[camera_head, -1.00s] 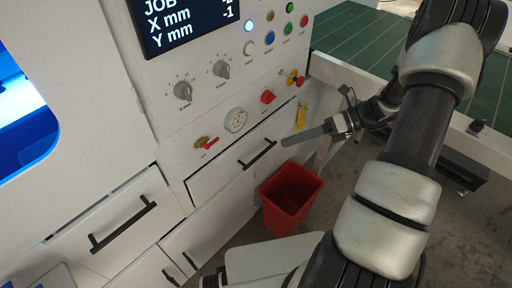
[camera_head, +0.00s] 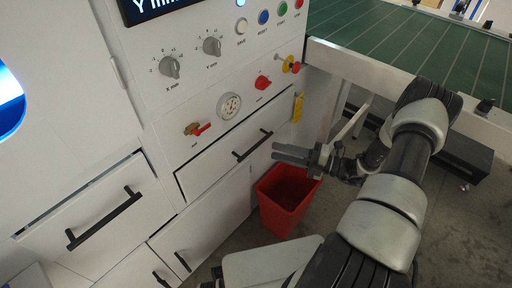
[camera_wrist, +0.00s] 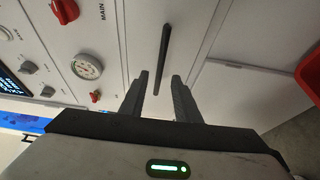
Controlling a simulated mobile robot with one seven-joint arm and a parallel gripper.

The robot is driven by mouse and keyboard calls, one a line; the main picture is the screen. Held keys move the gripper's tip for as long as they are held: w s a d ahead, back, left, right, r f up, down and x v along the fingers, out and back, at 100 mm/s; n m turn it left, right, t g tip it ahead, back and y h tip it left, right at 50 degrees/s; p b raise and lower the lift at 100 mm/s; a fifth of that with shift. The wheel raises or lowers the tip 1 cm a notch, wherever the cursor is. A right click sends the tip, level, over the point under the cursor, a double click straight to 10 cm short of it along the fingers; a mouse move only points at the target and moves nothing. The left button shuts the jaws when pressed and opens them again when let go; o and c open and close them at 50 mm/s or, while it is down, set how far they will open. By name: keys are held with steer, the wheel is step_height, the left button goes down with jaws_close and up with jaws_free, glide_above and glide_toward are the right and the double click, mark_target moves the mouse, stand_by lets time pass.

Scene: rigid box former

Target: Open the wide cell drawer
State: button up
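A white drawer front (camera_head: 213,161) with a black bar handle (camera_head: 252,145) sits below the gauge panel in the head view and looks shut. The handle also shows in the wrist view (camera_wrist: 162,58), ahead of my fingers and roughly in line with the space between them. My gripper (camera_head: 276,152) is just right of this handle, with its two fingers apart and nothing between them; they also show in the wrist view (camera_wrist: 158,82). Another drawer (camera_head: 90,222) with a longer black handle (camera_head: 104,217) is at the left. No label shows which is the wide cell drawer.
A red bin (camera_head: 287,205) stands on the floor below my gripper. Knobs, a gauge (camera_head: 229,106) and a red-handled valve (camera_head: 197,129) stick out above the drawer. Lower fronts (camera_head: 205,222) have handles too. A green-topped table (camera_head: 400,45) is at the right.

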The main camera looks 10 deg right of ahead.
mark_target(256, 145)
steer(key=b+x, duration=0.1)
steer(key=x, duration=0.7)
steer(key=shift+w+a, duration=0.15)
steer(key=shift+a, duration=0.2)
jaws_close()
